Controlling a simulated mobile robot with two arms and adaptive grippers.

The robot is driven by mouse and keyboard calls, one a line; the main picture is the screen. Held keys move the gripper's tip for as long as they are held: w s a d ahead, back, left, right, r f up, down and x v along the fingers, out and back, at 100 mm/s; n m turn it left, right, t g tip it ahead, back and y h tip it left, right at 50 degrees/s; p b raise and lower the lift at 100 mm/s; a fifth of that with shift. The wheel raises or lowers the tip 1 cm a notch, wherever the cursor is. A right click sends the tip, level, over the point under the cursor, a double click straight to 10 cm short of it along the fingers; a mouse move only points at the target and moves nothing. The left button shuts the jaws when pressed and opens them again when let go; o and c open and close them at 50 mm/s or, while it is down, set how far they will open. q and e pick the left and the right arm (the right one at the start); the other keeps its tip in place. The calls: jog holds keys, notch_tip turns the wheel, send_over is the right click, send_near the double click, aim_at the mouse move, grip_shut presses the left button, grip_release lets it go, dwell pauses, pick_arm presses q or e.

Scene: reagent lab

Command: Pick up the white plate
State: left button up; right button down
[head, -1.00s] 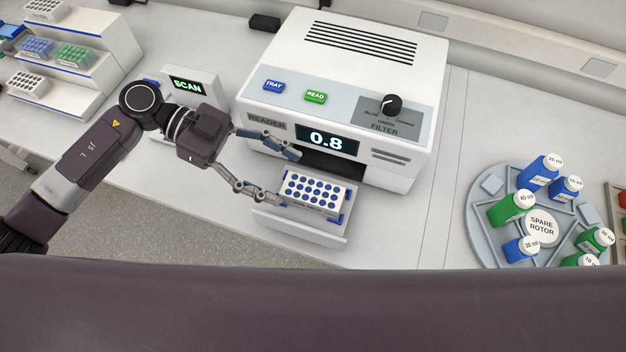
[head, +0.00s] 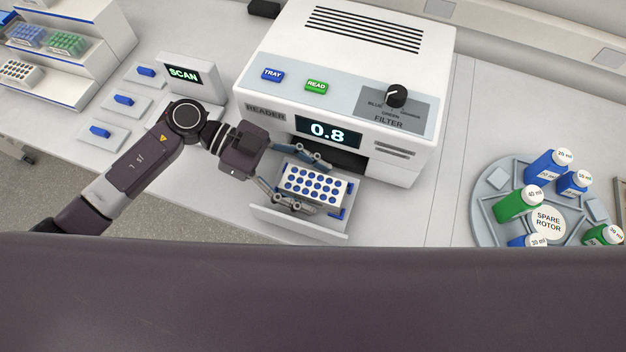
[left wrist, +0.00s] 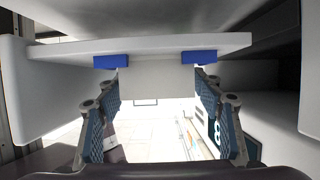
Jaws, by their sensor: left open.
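The white plate (head: 316,185) with rows of blue wells sits in the open drawer (head: 290,226) of the reader, between blue corner holders. My left gripper (head: 320,187) is open, with one finger along the plate's far side and the other along its near side. In the left wrist view a white block (left wrist: 157,80), which looks like the plate's end, lies between the two fingers of my left gripper (left wrist: 158,92). Whether the finger pads touch the plate cannot be told. The right gripper is not in view.
The white reader (head: 340,60) stands right behind the drawer, its display reading 0.8. A SCAN stand (head: 184,74) and small pads with blue pieces (head: 123,99) are at left. A spare rotor (head: 548,221) with several bottles is at right. The counter between reader and rotor is clear.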

pick_arm(q)
jog(key=shift+s+d+f, duration=0.15)
jog(key=shift+d, duration=0.1)
jog(key=shift+c, duration=0.7)
jog(key=c, duration=1)
